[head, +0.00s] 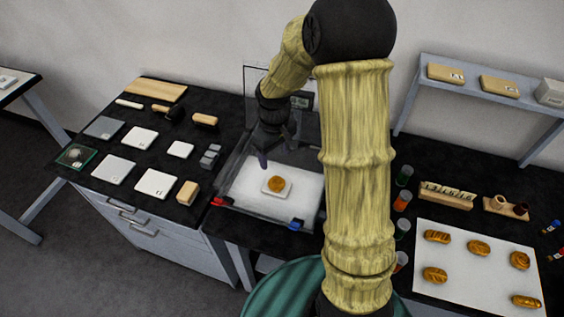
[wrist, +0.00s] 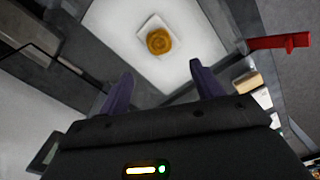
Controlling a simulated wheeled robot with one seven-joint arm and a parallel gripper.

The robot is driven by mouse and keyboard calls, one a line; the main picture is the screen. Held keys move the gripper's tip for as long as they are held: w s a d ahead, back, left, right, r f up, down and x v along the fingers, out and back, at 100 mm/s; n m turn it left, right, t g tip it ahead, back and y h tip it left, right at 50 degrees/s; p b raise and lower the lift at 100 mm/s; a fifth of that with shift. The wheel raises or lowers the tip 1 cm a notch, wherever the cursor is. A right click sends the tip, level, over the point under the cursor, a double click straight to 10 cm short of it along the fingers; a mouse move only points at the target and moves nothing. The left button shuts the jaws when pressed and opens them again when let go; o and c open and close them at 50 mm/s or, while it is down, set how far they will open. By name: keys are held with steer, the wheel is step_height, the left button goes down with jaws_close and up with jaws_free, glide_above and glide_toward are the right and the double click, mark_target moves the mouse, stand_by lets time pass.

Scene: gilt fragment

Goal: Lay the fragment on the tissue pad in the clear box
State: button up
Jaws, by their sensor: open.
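A round golden-brown fragment (head: 277,184) lies on a small white square pad (head: 288,191), on the white floor of a clear-walled box (head: 255,211). My gripper (head: 264,160) is above the box floor, up and left of the fragment in the head view. In the wrist view my gripper (wrist: 161,68) has its two dark fingers spread, with nothing between them, apart from the fragment. My arm hides the box's right side.
White tiles (head: 140,137) and a green-edged clear item (head: 76,156) lie on the left. Several other golden pieces (head: 478,248) lie on a white sheet (head: 470,285) at right, past coloured vials (head: 401,201).

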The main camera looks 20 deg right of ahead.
steer(key=s+r+m+t, duration=0.1)
steer(key=s+r+m, duration=0.1)
steer(key=s, duration=0.5)
steer(key=s+r+m+t, duration=0.1)
steer(key=s+r+m, duration=0.2)
steer(key=s, duration=0.4)
steer(key=shift+d+r, duration=0.15)
steer(key=shift+r, duration=0.15)
steer(key=shift+s, duration=0.1)
